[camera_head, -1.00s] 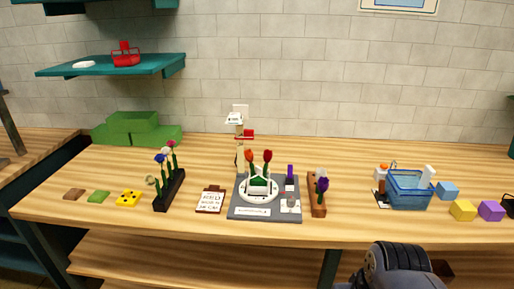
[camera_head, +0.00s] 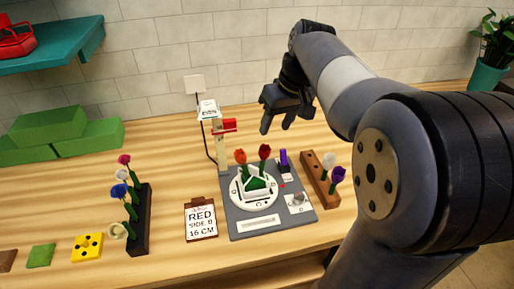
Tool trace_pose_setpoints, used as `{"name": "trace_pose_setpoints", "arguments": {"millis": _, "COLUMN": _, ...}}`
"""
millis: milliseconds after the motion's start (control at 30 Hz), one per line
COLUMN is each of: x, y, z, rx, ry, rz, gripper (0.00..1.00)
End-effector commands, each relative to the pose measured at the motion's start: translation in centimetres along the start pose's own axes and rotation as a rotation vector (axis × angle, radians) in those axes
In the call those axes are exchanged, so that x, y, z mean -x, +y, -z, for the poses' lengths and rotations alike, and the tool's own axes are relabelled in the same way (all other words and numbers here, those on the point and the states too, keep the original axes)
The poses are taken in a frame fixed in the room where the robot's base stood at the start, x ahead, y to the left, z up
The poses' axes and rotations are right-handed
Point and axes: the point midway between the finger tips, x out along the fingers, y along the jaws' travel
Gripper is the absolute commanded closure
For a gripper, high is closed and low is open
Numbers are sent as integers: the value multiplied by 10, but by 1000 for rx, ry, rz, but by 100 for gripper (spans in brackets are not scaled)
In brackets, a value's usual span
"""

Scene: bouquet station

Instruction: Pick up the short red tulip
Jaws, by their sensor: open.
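Two tulips stand upright in a white holder (camera_head: 252,191) on a grey station board (camera_head: 237,222). The left one is an orange-red tulip (camera_head: 240,157) and the right one is a deeper red tulip (camera_head: 264,151). Green leaves show below their heads. I cannot tell for sure which is the short one. My gripper (camera_head: 277,126) is open and empty, pointing down. In the picture it is above and slightly right of the red tulip, apart from both flowers.
A clipboard (camera_head: 201,220) reads "RED SIDE B 16 CM". A post with a red part (camera_head: 224,127) stands behind the board. A dark rack (camera_head: 139,225) holds several flowers at left; a wooden rack (camera_head: 320,183) stands at right. Green blocks (camera_head: 58,138) lie back left.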

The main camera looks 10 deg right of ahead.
Motion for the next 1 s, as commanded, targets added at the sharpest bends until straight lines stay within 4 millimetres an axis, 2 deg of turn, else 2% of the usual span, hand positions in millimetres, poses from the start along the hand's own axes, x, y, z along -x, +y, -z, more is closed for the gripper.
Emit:
{"name": "trace_pose_setpoints", "arguments": {"millis": 100, "x": -20, "y": 0, "z": -1, "rx": -1, "ry": -5, "rz": 2, "gripper": 54}}
{"name": "trace_pose_setpoints", "arguments": {"millis": 367, "x": -41, "y": -2, "z": 0, "rx": 0, "ry": -3, "rz": 1, "gripper": 54}}
{"name": "trace_pose_setpoints", "arguments": {"millis": 633, "x": -80, "y": -4, "z": 0, "rx": -1, "ry": -4, "rz": 0, "gripper": 54}}
{"name": "trace_pose_setpoints", "arguments": {"millis": 933, "x": -86, "y": -3, "z": 0, "rx": -1, "ry": -1, "rz": -1, "gripper": 54}}
{"name": "trace_pose_setpoints", "arguments": {"millis": 1000, "x": -86, "y": -3, "z": 0, "rx": -1, "ry": -1, "rz": -1, "gripper": 59}}
